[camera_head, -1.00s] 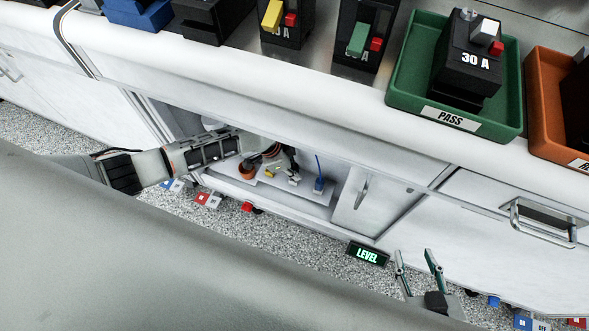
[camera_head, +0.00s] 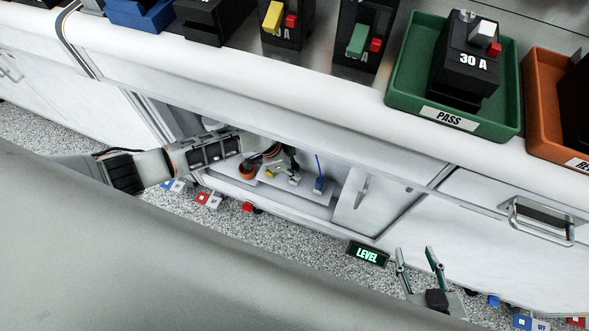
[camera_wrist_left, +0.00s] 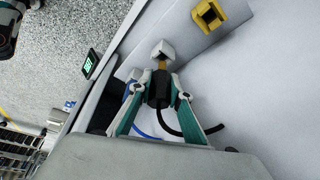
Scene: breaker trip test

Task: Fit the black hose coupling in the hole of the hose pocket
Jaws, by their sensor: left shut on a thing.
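My left gripper (camera_wrist_left: 160,88) is shut on the black hose coupling (camera_wrist_left: 159,92), seen in the left wrist view with a black hose trailing behind it. A brass-coloured tip points from the coupling toward a pale grey block (camera_wrist_left: 163,50). I cannot tell whether the tip touches or enters this block. A yellow block with a square hole (camera_wrist_left: 208,15) stands beyond it. Which block is the hose pocket is not clear. In the head view my left arm reaches into the open cupboard, and the gripper is small and partly hidden. My right gripper (camera_head: 419,272) is open and empty, outside the cupboard.
The cupboard floor holds an orange pot (camera_head: 248,171) and a blue part with a cable (camera_head: 319,184). The cupboard door (camera_head: 372,205) is at the right of the opening. A LEVEL display (camera_head: 368,254) is below. A green PASS tray (camera_head: 398,85) stands on the counter.

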